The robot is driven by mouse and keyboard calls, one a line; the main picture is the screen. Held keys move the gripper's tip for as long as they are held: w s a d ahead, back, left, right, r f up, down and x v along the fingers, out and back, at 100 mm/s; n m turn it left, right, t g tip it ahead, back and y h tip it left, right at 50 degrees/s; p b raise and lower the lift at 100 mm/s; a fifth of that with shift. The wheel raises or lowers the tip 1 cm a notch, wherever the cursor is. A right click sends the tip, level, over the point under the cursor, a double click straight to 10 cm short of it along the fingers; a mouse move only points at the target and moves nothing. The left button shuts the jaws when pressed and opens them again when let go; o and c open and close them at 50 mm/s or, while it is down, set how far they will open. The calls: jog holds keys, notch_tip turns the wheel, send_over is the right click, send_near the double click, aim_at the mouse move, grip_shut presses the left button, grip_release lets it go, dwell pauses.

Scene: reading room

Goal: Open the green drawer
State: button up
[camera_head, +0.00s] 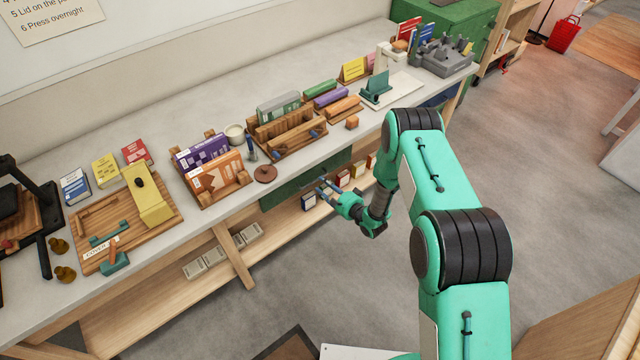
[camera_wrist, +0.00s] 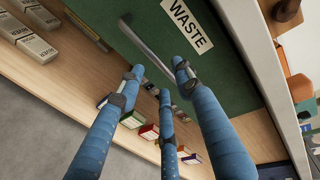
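The green drawer (camera_head: 283,190) is set under the front edge of the long table and looks shut. In the wrist view the drawer front (camera_wrist: 225,75) carries a white "WASTE" label (camera_wrist: 187,25) and a grey bar handle (camera_wrist: 147,46). My gripper (camera_head: 325,187) is in front of the drawer. In the wrist view my gripper (camera_wrist: 157,74) has its blue fingers spread apart, with nothing held. The lower end of the handle lies between the fingertips in the picture; I cannot tell whether they touch it. Part of the drawer front is hidden behind the fingers.
The tabletop (camera_head: 225,75) above holds book racks, a wooden tray and a mug (camera_head: 235,133). A lower shelf (camera_head: 160,300) carries grey blocks (camera_head: 208,262) and several small coloured boxes. A table leg (camera_head: 233,255) stands left of the drawer.

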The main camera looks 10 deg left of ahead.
jog(key=shift+x, duration=1.8)
grip_shut()
